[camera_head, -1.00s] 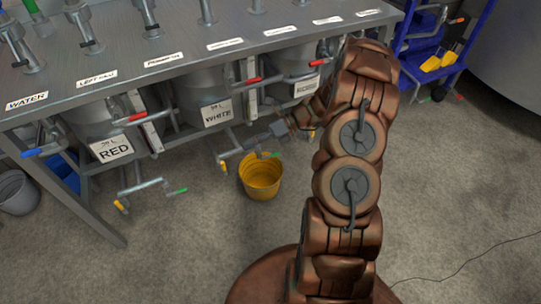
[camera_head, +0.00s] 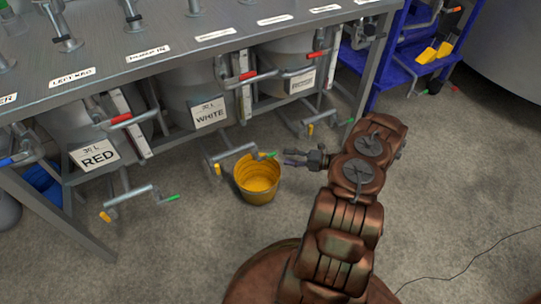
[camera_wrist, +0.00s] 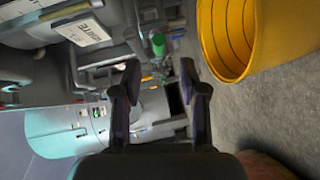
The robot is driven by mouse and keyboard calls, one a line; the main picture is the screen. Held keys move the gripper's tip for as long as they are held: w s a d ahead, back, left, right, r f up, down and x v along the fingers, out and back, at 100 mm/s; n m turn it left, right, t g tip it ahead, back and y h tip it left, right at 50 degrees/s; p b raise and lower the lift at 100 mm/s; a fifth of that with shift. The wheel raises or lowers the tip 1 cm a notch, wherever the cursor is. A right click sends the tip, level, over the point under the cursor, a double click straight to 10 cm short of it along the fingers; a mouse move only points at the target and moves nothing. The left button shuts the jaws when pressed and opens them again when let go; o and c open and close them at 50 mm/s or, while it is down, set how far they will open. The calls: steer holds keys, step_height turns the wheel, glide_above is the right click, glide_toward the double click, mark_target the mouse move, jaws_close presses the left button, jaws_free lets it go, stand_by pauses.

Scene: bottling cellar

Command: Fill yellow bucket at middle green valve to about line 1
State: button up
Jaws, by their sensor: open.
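The yellow bucket (camera_head: 257,190) stands upright on the floor below the tank with the WHITE label (camera_head: 208,115). No liquid shows in the part of its inside that I see. The middle green valve (camera_head: 268,155) sits on a low outlet pipe, its handle over the bucket's back rim in the head view. My gripper (camera_head: 287,158) is open and empty, just right of the bucket and the valve. In the wrist view the green handle (camera_wrist: 158,45) shows beyond and between my open fingers (camera_wrist: 160,82), with the bucket (camera_wrist: 255,35) to the right.
The RED tank (camera_head: 97,154) with another green-handled outlet (camera_head: 169,198) is at the left. A third tank (camera_head: 290,88) is at the right under the steel bench (camera_head: 110,75). A blue rack (camera_head: 390,82) stands at the right back. The floor in front is clear.

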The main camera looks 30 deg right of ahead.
mark_target(271, 154)
steer(key=shift+b+x, duration=1)
steer(key=shift+x, duration=2.9)
steer(key=shift+c, duration=0.3)
jaws_close()
steer(key=shift+d, duration=0.15)
steer(key=shift+r, duration=0.1)
